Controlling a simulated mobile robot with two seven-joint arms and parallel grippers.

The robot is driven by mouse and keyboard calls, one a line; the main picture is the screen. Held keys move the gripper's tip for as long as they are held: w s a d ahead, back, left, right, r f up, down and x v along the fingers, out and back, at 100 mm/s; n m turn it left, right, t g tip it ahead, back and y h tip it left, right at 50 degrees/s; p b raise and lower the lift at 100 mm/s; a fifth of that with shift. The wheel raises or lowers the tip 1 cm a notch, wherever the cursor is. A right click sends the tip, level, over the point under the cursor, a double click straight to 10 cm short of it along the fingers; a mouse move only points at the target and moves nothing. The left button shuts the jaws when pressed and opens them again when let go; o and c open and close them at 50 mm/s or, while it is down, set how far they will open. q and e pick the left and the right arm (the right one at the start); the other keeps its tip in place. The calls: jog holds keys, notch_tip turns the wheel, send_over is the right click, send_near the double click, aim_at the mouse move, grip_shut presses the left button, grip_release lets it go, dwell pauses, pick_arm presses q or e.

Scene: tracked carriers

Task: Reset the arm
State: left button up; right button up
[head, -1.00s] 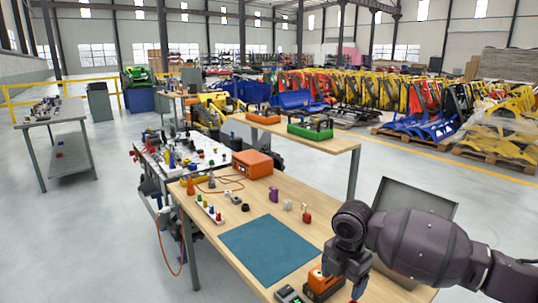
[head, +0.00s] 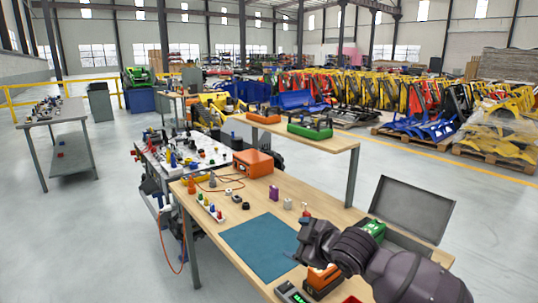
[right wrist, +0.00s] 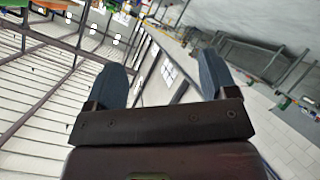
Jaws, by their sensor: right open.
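My right arm comes in from the lower right in the head view, over the front of the wooden workbench (head: 180,193). My right gripper (head: 300,246) is raised above the bench near the right edge of the blue mat (head: 258,245). In the right wrist view, the two blue-grey fingers of the right gripper (right wrist: 163,82) stand wide apart with nothing between them. Behind them show the hall's roof, windows and floor. My left gripper is not in the head view.
An orange-and-black device (head: 322,277) and a meter (head: 291,294) lie at the front, partly under my arm. An open grey case (head: 411,207) stands at the right. An orange box (head: 253,163) and several small parts lie farther back. A raised shelf (head: 334,145) holds trays.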

jog(key=s+d+f+m+t+h, duration=0.1)
jog(key=s+d+f+m, duration=0.2)
jog(key=s+d+f, duration=0.1)
jog(key=s+d+f+m+t+h, duration=0.1)
jog(key=s+d+f+m+t, duration=0.1)
jog(key=s+d+f+m, duration=0.2)
jog(key=s+d+f+m+t+h, duration=0.1)
jog(key=s+d+f+m+h, duration=0.1)
jog(key=s+d+f, duration=0.4)
jog(key=shift+s+f+m+t, duration=0.3)
jog(key=shift+s+f+m, duration=0.3)
jog(key=shift+m, duration=0.2)
jog(key=s+d+f+m+g+h, duration=0.1)
jog(key=s+d+f, duration=0.2)
jog(key=s+f, duration=0.3)
jog(key=s+d+f+m+g+h, duration=0.2)
jog(key=s+f, duration=0.4)
jog(key=s, duration=0.6)
jog(key=shift+d+f+m+g+h, duration=0.25)
jog(key=shift+d+m+g+h, duration=0.05)
jog(key=shift+d, duration=0.4)
